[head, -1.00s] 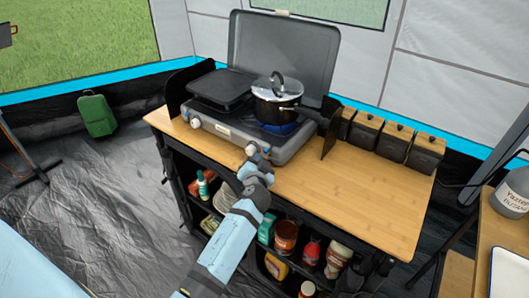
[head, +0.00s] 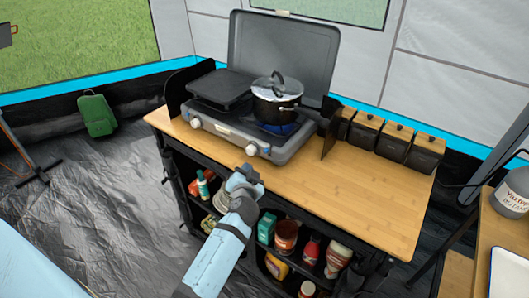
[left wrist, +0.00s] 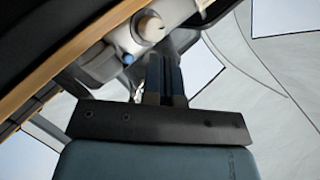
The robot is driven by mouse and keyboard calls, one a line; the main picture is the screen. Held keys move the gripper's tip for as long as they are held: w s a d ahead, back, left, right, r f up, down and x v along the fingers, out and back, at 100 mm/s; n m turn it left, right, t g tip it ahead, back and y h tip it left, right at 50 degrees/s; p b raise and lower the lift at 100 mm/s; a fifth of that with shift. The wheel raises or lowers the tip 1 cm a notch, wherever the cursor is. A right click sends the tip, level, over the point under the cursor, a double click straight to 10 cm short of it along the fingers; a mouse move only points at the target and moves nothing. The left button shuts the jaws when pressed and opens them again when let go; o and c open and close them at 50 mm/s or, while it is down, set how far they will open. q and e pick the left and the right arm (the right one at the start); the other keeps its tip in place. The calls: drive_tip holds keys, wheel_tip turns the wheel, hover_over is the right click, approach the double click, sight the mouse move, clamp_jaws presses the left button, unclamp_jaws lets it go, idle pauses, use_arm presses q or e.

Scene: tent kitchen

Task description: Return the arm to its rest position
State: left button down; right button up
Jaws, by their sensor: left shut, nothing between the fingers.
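My left gripper (head: 249,172) is at the front edge of the wooden counter, just below the stove's right knob in the head view. It is shut and empty. In the left wrist view its closed dark fingers (left wrist: 164,78) point up toward the stove's front, where a pale knob (left wrist: 150,27) shows close by. The camp stove (head: 270,138) stands on the counter with its lid raised. A lidded pot (head: 277,103) sits on the right burner, with blue flame showing beneath it. My right gripper is not in view.
The wooden counter (head: 360,195) is clear right of the stove. Several dark boxes (head: 394,141) with wooden lids line its back. Shelves below hold jars and bottles (head: 286,236).

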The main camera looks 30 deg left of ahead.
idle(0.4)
use_arm(q)
drive_tip(key=s+d+f+m+g+h, duration=0.1)
drive_tip(key=s+d+f+g+h, duration=0.1)
drive_tip(key=s+d+f+h, duration=0.65)
drive_tip(key=s+d+f+m+g+h, duration=0.1)
drive_tip(key=s+d+f+h, duration=0.4)
drive_tip(key=s+d, duration=0.75)
drive_tip(key=s+a+r+p, duration=0.2)
drive_tip(key=r+p, duration=0.3)
drive_tip(key=p, duration=0.1)
drive_tip(key=s+a+r+y+p, duration=0.1)
drive_tip(key=s+r+p, duration=0.1)
drive_tip(key=r+p, duration=0.3)
drive_tip(key=shift+a+r+p, duration=0.35)
drive_tip(key=shift+a+p, duration=0.05)
drive_tip(key=shift+p, duration=0.4)
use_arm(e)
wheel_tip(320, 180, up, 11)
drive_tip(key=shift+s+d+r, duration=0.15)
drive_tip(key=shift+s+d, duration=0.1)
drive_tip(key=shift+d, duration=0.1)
use_arm(q)
drive_tip(key=shift+w, duration=0.1)
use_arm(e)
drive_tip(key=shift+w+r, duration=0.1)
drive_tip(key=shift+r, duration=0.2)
